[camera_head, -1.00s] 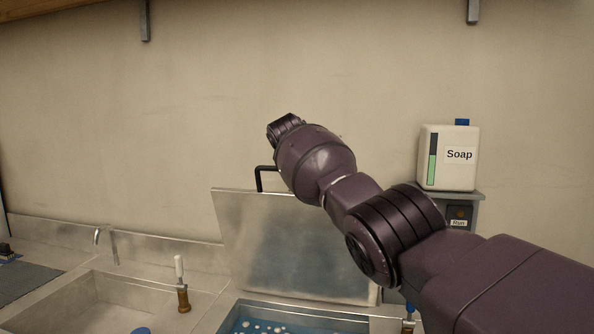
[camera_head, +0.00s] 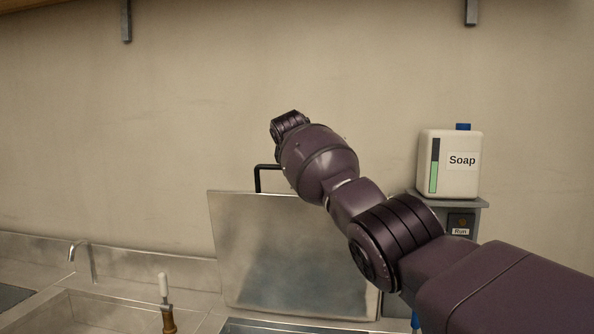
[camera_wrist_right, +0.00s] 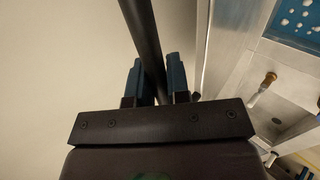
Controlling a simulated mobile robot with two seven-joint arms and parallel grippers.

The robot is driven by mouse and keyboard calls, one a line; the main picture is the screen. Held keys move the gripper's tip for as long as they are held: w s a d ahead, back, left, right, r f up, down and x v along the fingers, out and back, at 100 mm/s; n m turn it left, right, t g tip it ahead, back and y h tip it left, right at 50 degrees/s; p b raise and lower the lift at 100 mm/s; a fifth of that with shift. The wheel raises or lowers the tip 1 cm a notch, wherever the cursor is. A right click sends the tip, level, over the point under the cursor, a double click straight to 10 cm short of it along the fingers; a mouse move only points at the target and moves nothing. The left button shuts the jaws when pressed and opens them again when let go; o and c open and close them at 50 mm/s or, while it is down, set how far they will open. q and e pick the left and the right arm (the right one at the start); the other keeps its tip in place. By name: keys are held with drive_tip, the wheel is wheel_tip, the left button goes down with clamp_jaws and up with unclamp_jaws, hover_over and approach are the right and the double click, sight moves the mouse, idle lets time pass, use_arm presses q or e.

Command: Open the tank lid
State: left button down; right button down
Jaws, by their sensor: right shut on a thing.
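The tank lid (camera_head: 285,255) is a flat metal panel that stands raised, near upright, behind the tank in the head view. Its black bar handle (camera_head: 258,178) shows at the lid's top edge, partly hidden by my right arm. In the right wrist view my right gripper (camera_wrist_right: 159,82) is shut on the black handle bar (camera_wrist_right: 141,30), which runs between its two blue-grey fingers. The tank's rim (camera_head: 290,327) just shows at the bottom of the head view. The tank's blue water with white bubbles (camera_wrist_right: 300,22) shows in the right wrist view. My left gripper is not in view.
A white soap dispenser (camera_head: 449,165) sits on a grey box (camera_head: 460,222) labelled Run, right of the lid. A sink (camera_head: 85,312) with a tap (camera_head: 80,252) is at left. A brown-and-white handled tool (camera_head: 167,305) stands between sink and tank. The wall is close behind the lid.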

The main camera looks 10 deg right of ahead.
drive_tip(key=shift+a, duration=0.1)
drive_tip(key=c, duration=1.1)
unclamp_jaws()
drive_tip(key=shift+s, duration=0.1)
drive_tip(key=b+v, duration=0.2)
drive_tip(key=v, duration=0.8)
drive_tip(key=shift+s+r+b, duration=0.25)
drive_tip(key=shift+r+b, duration=0.05)
drive_tip(key=shift+a, duration=0.1)
